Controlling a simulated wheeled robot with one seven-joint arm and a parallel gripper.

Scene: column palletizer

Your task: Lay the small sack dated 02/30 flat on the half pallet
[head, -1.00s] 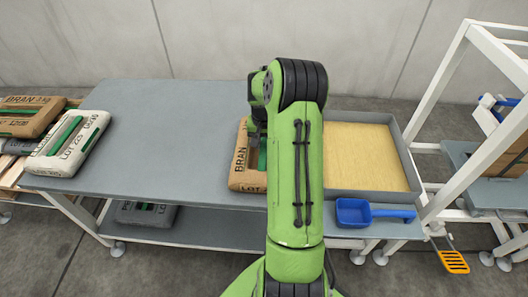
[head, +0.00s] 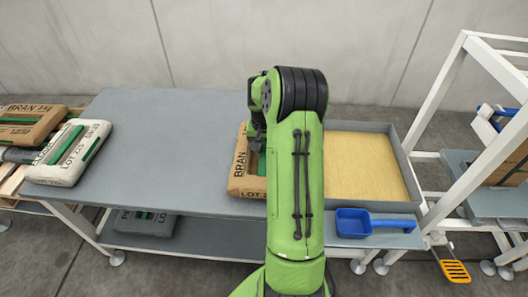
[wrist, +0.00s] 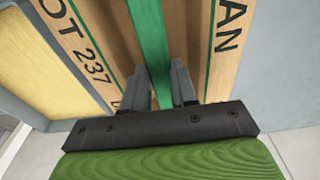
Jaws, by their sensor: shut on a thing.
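A brown sack (head: 243,182) marked BRAN and LOT lies on the grey table, partly hidden behind my arm. In the wrist view the same sack (wrist: 228,40) shows LOT 237 and a green strap (wrist: 149,40) along its middle. My gripper (wrist: 160,88) is shut on that strap, a finger on each side. No date on this sack is readable. At the far left a wooden pallet (head: 12,182) bears a brown BRAN sack (head: 30,125), a white sack (head: 68,155) marked LOT, and a grey sack. Their dates are not readable.
The left and middle of the grey table (head: 160,130) are clear. A shallow tray of yellow grain (head: 365,165) lies right of the held sack, with a blue scoop (head: 372,222) in front. A white frame (head: 440,95) stands right. A dark sack (head: 145,222) lies on the lower shelf.

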